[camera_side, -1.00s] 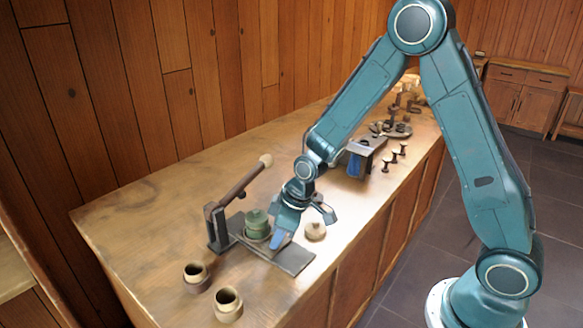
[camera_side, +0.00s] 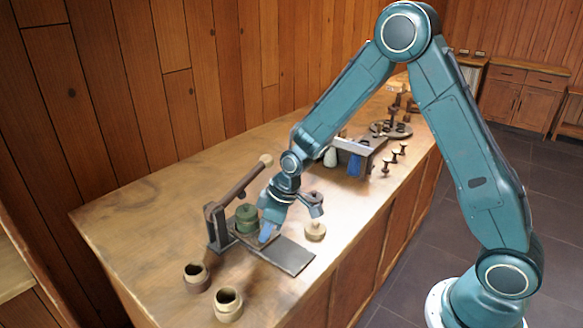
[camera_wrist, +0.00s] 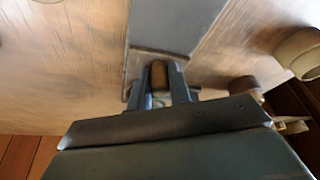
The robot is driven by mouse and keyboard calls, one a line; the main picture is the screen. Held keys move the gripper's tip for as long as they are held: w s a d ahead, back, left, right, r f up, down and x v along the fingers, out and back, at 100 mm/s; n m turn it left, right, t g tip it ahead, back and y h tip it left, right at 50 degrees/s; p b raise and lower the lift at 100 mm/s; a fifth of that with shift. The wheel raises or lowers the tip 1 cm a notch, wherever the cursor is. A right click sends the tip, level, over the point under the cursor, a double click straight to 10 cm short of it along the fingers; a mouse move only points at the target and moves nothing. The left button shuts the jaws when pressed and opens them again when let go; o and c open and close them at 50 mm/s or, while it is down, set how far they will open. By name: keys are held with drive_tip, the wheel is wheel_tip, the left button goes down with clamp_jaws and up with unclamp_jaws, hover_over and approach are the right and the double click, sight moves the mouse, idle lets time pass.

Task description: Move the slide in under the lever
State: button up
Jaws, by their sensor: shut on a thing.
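The lever (camera_side: 237,184) slopes up to the right from a dark upright post (camera_side: 216,232) and ends in a pale ball. A green spool (camera_side: 246,214) sits on the dark slide (camera_side: 251,240), close beside the post and below the lever. The slide lies on a flat grey track (camera_side: 288,257), whose right end is bare; the track (camera_wrist: 172,25) also shows in the wrist view. My gripper (camera_side: 267,236) is at the slide's right side. In the wrist view my gripper (camera_wrist: 161,80) is shut on a brown knob (camera_wrist: 159,76) between its fingers. The slide's edges are partly hidden.
A round wooden piece (camera_side: 315,231) is just right of my gripper. A grey stand with a blue part (camera_side: 356,164), several small spools (camera_side: 395,157) and a round tray (camera_side: 391,131) stand farther back.

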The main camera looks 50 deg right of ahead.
drive_tip(key=shift+w, duration=0.85)
drive_tip(key=o, duration=0.7)
drive_tip(key=shift+o, duration=0.2)
drive_tip(key=shift+r, duration=0.2)
wheel_tip(320, 180, up, 7)
drive_tip(key=shift+f, duration=0.15)
idle(0.3)
